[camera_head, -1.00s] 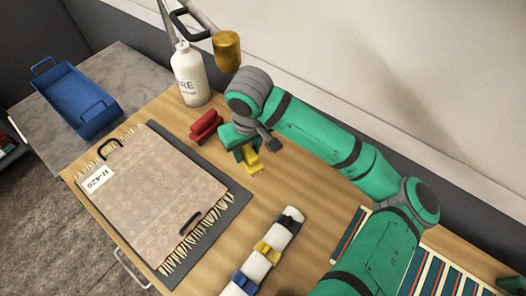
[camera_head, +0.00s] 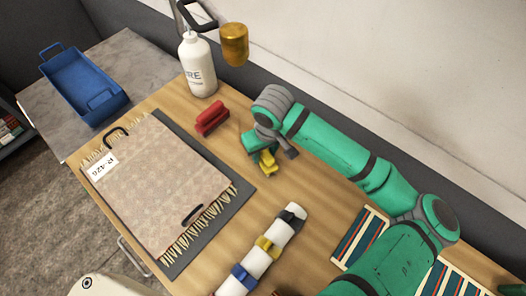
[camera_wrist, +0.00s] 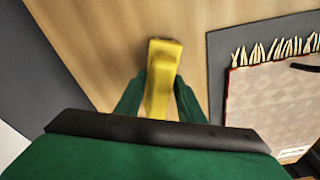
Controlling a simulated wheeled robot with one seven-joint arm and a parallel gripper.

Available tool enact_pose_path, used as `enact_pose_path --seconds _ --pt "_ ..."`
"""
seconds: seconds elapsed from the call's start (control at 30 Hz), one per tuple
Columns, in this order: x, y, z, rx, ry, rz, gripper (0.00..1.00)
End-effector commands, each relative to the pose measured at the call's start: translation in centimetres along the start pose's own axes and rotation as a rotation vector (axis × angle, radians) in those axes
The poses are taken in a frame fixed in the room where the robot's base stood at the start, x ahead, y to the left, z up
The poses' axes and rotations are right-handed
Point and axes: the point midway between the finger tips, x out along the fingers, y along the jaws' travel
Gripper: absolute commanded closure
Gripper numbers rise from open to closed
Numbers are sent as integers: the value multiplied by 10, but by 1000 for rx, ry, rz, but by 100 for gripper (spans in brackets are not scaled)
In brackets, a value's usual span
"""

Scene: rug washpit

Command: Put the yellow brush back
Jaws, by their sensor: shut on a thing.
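The yellow brush (camera_head: 267,162) is in my gripper (camera_head: 258,148), over the wooden bench to the right of the red brush (camera_head: 212,118). In the wrist view the yellow brush (camera_wrist: 161,72) stands between the two green fingers of my gripper (camera_wrist: 158,92), its far end sticking out past them. The fingers are shut on it. I cannot tell whether its lower end touches the bench. A white bar (camera_head: 255,266) with dark grey, yellow and blue pieces across it lies nearer the front of the bench.
A fringed rug (camera_head: 155,190) tagged R-426 lies on a dark mat at left. A white bottle (camera_head: 197,66) stands at the back, beside an amber cup-shaped thing (camera_head: 234,42). A blue tray (camera_head: 83,85) sits on the grey top. Striped pieces (camera_head: 362,238) lie at right.

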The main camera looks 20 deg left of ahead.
Motion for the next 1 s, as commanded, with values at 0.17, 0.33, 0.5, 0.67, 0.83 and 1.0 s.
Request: enact_pose_path --seconds 0.17,0.33,0.5,0.67,0.83,1.0 --pt "3 -1 0 -2 0 0 56" --pt "3 -2 -1 -4 0 -1 46" --pt "2 -2 -1 -4 0 0 46" --pt "-8 -2 -2 -5 1 1 46" --pt "-38 -2 -3 -5 3 0 46" --pt "-73 -2 -2 -6 3 1 46"
